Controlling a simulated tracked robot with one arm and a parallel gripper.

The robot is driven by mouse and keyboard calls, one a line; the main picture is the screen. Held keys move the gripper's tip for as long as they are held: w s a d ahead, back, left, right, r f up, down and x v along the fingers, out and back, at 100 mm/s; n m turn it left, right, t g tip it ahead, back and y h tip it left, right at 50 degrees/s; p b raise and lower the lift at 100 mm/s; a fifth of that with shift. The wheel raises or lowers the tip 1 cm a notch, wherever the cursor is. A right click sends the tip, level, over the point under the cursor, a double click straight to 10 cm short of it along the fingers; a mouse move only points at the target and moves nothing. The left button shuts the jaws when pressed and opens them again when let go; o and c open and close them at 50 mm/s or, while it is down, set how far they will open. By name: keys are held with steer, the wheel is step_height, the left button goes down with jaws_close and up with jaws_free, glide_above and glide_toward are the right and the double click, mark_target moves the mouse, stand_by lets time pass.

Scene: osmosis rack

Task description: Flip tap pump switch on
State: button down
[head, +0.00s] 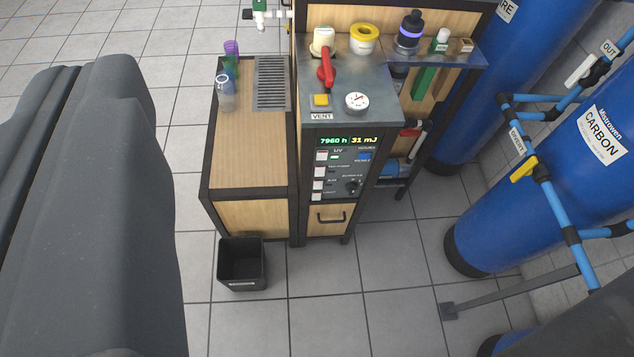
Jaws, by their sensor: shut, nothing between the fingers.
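The switch panel (343,172) is on the front of the wooden rack, under a lit display (348,140) reading about 7960 h and 31 mJ. A column of small white switches runs down its left side. The top switch (321,156) is beside a UV label and a lit green indicator. The switch below it (319,171) is beside a small label that may read tap pump; its position is too small to tell. A black knob (353,187) is at the lower right of the panel. My gripper's fingers do not show in the head view.
A large dark grey body (90,210), probably mine, fills the left side. A black bin (242,265) stands on the floor before the rack. Blue tanks (515,200) and pipes (556,200) crowd the right. A red-handled valve (326,72) stands on the rack top.

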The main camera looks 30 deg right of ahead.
steer(key=w+d+f+m+g+h+b, duration=0.1)
steer(key=w+d+f+m, duration=0.2)
steer(key=w+f, duration=0.5)
steer(key=w+d+f+m+g, duration=0.2)
steer(key=w+d+f+m, duration=0.3)
steer(key=f, duration=0.6)
steer(key=w+d+f+m+g+h+b, duration=0.1)
steer(key=w+d+f+m, duration=0.1)
steer(key=w+f, duration=0.65)
steer(key=w+d+f+m+g, duration=0.1)
steer(key=d+f+m, duration=0.2)
steer(key=f, duration=0.8)
steer(key=w+d+f+m+g+b, duration=0.1)
steer(key=d+f+m, duration=0.3)
steer(key=f, duration=0.8)
steer(key=w+d+f+m+g+b, duration=0.1)
steer(key=d+f+m, duration=0.3)
steer(key=f, duration=0.8)
steer(key=shift+d, duration=0.15)
steer(key=shift+w+f, duration=0.1)
steer(key=shift+f, duration=0.05)
